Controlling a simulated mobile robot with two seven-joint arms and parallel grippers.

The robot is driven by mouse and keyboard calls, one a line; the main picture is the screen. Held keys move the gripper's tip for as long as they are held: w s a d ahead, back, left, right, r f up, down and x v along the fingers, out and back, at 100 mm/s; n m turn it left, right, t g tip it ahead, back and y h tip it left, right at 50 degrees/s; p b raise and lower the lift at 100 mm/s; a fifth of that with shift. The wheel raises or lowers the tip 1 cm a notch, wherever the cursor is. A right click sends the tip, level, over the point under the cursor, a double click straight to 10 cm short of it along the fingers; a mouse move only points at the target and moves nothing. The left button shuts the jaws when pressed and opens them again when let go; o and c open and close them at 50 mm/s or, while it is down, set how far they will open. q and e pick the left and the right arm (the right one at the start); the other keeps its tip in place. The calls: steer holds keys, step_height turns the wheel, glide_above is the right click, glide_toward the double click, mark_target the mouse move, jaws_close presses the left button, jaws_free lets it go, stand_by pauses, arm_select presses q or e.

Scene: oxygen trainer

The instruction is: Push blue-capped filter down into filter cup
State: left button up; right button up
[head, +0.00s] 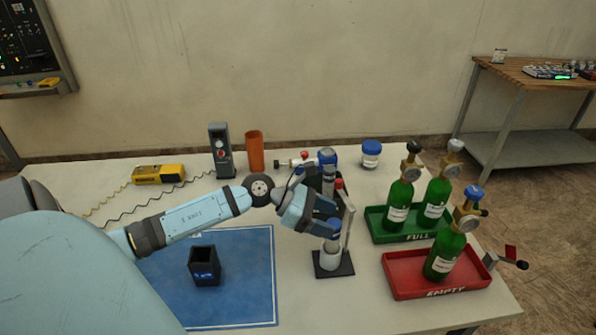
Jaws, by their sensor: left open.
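The white filter cup (331,259) stands on a small black base plate with an upright post at its right, near the middle of the table. A blue cap (333,226) shows just above the cup, partly hidden by my left gripper; how deep the filter sits in the cup cannot be told. My left gripper (328,217) is open and reaches in from the left, its fingers close to the blue cap. Whether they touch it is unclear. My right gripper is not in view.
A black square holder (204,265) stands on the blue mat (245,290). Green cylinders stand in the green tray (382,232) and the red tray (405,285) at the right. A grey device (221,150), an orange cup (255,151) and a blue-lidded jar (371,156) stand behind.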

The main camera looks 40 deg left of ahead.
arm_select(q)
steer(key=v, duration=0.9)
steer(key=shift+s+b, duration=0.4)
steer(key=shift+a, duration=0.1)
steer(key=shift+r, duration=0.15)
